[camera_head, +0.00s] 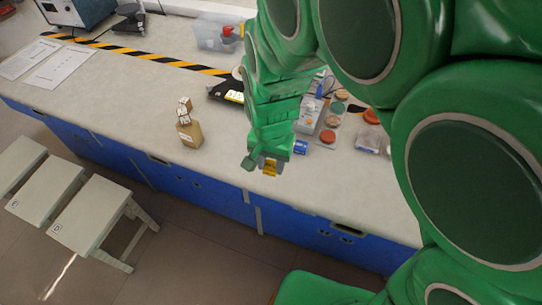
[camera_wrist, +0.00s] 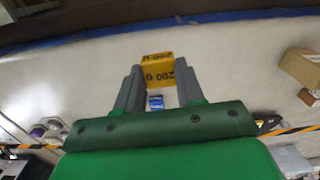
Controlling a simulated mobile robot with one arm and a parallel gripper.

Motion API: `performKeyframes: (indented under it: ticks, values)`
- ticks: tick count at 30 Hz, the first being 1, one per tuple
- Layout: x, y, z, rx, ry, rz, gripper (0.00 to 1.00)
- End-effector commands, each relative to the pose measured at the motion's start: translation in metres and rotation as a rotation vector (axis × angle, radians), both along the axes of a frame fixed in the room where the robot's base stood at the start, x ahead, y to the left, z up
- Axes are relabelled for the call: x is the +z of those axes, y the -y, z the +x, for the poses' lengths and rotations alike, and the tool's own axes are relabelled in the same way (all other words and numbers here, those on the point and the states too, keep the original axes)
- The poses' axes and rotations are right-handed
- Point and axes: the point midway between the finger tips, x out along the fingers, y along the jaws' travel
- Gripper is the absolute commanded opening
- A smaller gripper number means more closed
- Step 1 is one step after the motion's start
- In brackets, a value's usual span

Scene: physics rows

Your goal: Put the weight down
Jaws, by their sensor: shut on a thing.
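The weight is a yellow block with dark lettering that looks like "200 g". In the wrist view the weight (camera_wrist: 160,76) sits between the two grey fingers of my gripper (camera_wrist: 158,70), which is shut on it. In the head view my gripper (camera_head: 268,160) hangs over the front part of the bench, with the weight (camera_head: 270,169) showing yellow below its end. The light grey bench top (camera_head: 120,110) lies beneath. From these views I cannot tell how high the weight is above it.
A brown box-like item (camera_head: 189,133) with small cubes stands to the left. Several coloured lids (camera_head: 328,136) and a clear bag (camera_head: 368,140) are further right. Bare bench lies between the brown item and my gripper.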

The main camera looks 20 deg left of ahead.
Motion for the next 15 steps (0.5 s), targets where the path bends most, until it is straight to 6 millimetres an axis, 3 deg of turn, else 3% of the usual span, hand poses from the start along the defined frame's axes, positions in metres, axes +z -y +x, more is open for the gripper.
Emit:
performKeyframes:
  ticks: [8, 15]
  values:
    - [0.002, 0.005, -0.001, -0.006, 0.001, 0.001, 0.0]
    - [0.003, 0.034, 0.013, -0.069, 0.001, 0.001, 0.0]
